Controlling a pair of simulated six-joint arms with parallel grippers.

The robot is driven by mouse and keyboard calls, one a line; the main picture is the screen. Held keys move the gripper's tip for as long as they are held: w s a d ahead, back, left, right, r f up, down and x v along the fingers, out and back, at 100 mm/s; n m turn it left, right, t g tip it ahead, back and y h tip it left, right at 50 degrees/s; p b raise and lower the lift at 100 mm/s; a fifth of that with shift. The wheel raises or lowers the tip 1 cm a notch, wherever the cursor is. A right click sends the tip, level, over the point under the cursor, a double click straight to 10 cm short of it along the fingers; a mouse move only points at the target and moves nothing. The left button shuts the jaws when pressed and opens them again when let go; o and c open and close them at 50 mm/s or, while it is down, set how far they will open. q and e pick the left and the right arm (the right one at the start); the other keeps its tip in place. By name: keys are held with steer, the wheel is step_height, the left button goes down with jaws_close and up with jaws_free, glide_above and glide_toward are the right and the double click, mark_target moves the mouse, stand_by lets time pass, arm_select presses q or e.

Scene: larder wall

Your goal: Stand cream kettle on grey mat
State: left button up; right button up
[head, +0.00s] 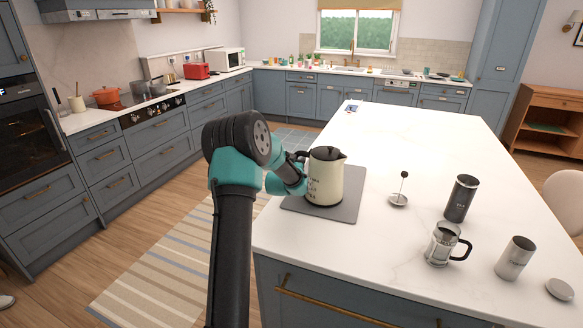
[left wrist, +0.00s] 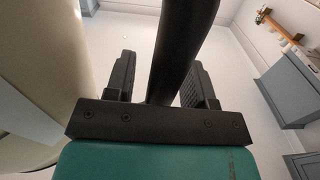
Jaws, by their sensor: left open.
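The cream kettle (head: 326,180), with a black lid and spout pointing right, is upright on the grey mat (head: 345,212) near the island's front left corner. My left gripper (head: 299,158) is at the kettle's left side, by its handle. In the left wrist view the gripper's two black fingers (left wrist: 160,78) are apart on either side of the dark handle (left wrist: 178,50), with gaps showing. The cream body (left wrist: 70,45) fills the left of that view. My arm and gripper hide part of the handle in the head view. My right gripper is not in view.
Right of the mat on the white island (head: 400,150) stand a plunger (head: 399,198), a dark canister (head: 461,198), a glass press (head: 442,245), a steel cup (head: 515,258) and a round lid (head: 560,289). The island's far half is mostly clear.

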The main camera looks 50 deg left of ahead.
arm_select(q)
steer(key=v, duration=1.2)
